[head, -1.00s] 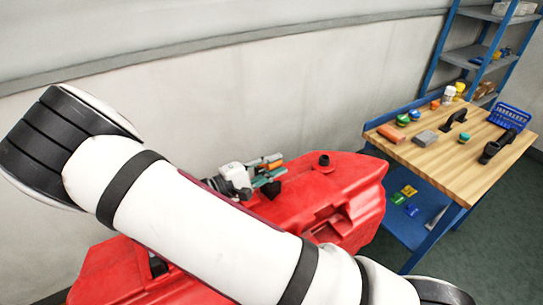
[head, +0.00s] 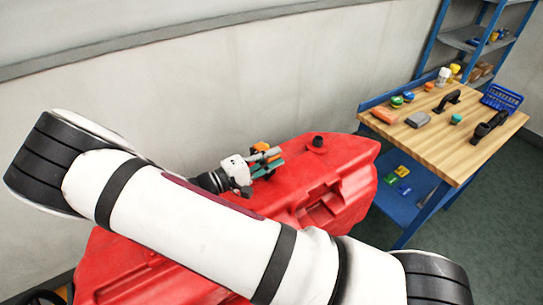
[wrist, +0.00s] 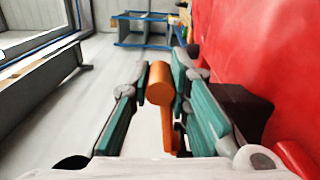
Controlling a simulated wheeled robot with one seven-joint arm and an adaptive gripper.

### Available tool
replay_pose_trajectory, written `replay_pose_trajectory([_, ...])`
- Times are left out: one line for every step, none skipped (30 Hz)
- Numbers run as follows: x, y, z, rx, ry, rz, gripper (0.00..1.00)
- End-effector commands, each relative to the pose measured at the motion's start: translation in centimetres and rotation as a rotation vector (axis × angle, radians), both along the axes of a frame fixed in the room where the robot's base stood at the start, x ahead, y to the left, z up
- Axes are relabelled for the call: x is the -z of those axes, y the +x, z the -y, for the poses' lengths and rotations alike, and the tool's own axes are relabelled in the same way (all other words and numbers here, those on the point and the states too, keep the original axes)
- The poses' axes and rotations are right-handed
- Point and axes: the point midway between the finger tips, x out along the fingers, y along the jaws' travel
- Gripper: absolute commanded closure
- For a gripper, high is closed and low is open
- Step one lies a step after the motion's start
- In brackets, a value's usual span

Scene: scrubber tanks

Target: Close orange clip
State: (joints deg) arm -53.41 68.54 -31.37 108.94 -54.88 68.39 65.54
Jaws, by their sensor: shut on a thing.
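The orange clip (wrist: 159,84) is between my gripper's two teal-padded fingers in the wrist view, with a rounded head and a narrow stem running toward the palm. My gripper (wrist: 162,70) is shut on it. In the head view, my gripper (head: 270,161) is at the far top side of the red tank (head: 335,165), with a bit of the orange clip (head: 261,147) showing by the fingers. My arm hides much of the tank, and the clip's seat cannot be made out.
A wooden-topped workbench (head: 440,140) with several small items and a blue basket (head: 501,97) stands at the right. Blue shelving (head: 470,40) is behind it. A pale wall (head: 200,100) runs close behind the tank. Green floor (head: 480,220) is open at the right.

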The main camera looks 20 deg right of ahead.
Motion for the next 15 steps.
replay_pose_trajectory([-0.07,0.16,-0.16,-0.005,0.001,0.004,1.00])
replay_pose_trajectory([-0.07,0.15,-0.17,-0.005,0.001,0.003,1.00])
replay_pose_trajectory([-0.07,0.16,-0.18,-0.005,0.001,0.003,1.00])
replay_pose_trajectory([-0.07,0.16,-0.18,-0.005,0.001,0.003,1.00])
replay_pose_trajectory([-0.07,0.17,-0.18,-0.005,0.001,0.003,1.00])
replay_pose_trajectory([-0.07,0.17,-0.18,-0.005,0.001,0.003,0.78])
replay_pose_trajectory([-0.07,0.17,-0.18,-0.005,0.001,0.003,0.71])
replay_pose_trajectory([-0.06,0.18,-0.17,-0.005,0.001,0.003,0.65])
replay_pose_trajectory([-0.06,0.16,-0.15,-0.005,0.001,0.003,0.62])
replay_pose_trajectory([-0.05,0.15,-0.14,-0.004,0.001,0.002,0.62])
replay_pose_trajectory([-0.03,0.13,-0.13,-0.004,0.002,0.002,0.62])
replay_pose_trajectory([0.00,0.11,-0.10,-0.004,0.001,0.001,0.62])
replay_pose_trajectory([0.02,0.10,-0.10,-0.003,0.001,0.001,0.62])
replay_pose_trajectory([0.04,0.08,-0.09,-0.003,0.002,0.000,0.62])
replay_pose_trajectory([0.06,0.06,-0.07,-0.003,0.002,0.000,0.62])
